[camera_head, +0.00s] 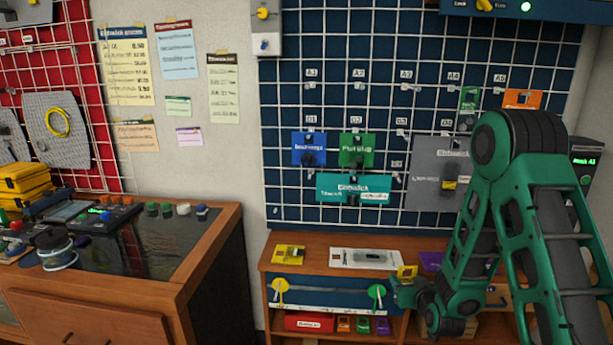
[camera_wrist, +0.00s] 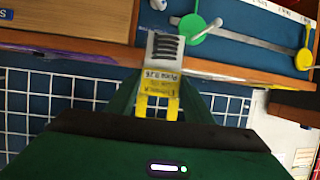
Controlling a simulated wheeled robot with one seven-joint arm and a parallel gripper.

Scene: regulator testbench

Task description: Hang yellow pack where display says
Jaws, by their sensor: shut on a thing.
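My gripper (camera_wrist: 160,98) is shut on a yellow pack (camera_wrist: 158,106), which has a pale label with dark stripes. In the head view the held yellow pack (camera_head: 407,272) is just above the shelf's front edge, right of the green knob. A dark display (camera_head: 588,152) with green text stands at the right edge; its text is too small to read surely. The blue grid board (camera_head: 330,25) has hooks under labels A1 (camera_head: 312,73), A2 (camera_head: 358,73) and A3 (camera_head: 406,73), which look empty. A green pack hangs at A4 (camera_head: 468,103) and an orange one at A5 (camera_head: 522,98).
Blue (camera_head: 309,146), green (camera_head: 357,147), teal (camera_head: 352,188) and grey (camera_head: 432,165) packs hang lower on the grid. Another yellow pack (camera_head: 289,253) and a white tray (camera_head: 366,258) lie on the shelf. My arm covers the board's lower right.

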